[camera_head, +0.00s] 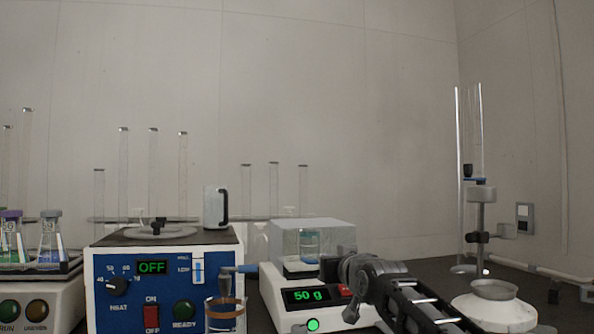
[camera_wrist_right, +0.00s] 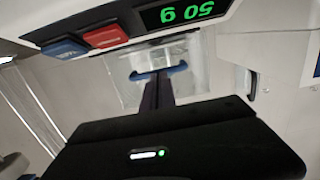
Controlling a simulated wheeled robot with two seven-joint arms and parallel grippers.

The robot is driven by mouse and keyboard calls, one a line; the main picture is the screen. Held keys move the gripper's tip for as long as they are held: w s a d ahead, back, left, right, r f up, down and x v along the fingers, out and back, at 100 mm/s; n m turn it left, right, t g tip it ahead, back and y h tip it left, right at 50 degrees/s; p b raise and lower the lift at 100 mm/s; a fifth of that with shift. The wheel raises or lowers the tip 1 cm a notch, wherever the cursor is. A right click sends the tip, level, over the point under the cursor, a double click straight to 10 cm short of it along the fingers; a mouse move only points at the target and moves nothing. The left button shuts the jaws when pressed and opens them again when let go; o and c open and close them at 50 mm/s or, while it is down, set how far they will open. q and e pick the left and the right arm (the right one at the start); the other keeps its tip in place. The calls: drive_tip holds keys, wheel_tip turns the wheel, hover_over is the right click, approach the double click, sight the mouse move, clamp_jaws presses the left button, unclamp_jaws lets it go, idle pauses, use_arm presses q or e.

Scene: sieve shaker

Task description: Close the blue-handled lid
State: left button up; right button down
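The lid's blue handle (camera_wrist_right: 158,72) is a short bar on a clear panel, in the right wrist view. My right gripper (camera_head: 335,268) is at the balance's right side in the head view. In the right wrist view its dark fingers (camera_wrist_right: 160,84) look close together, with their tips at the blue handle. I cannot tell whether they touch it. My left gripper is not in view.
The balance display (camera_wrist_right: 187,12) reads 50 g, beside a red button (camera_wrist_right: 105,36) and a blue button (camera_wrist_right: 64,48). A blue heater box (camera_head: 120,262) with a beaker (camera_head: 225,315) in front stands left of the balance. A white-based stand (camera_head: 495,312) stands to the right.

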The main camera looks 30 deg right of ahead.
drive_tip(key=shift+w+f, duration=0.2)
drive_tip(key=shift+f, duration=0.55)
wheel_tip(320, 180, up, 6)
drive_tip(key=p, duration=0.4)
drive_tip(key=s+a+f+b, duration=0.1)
drive_tip(key=s+a+f, duration=0.2)
drive_tip(key=s, duration=0.6)
wheel_tip(320, 180, down, 3)
drive_tip(key=shift+s+r, duration=0.2)
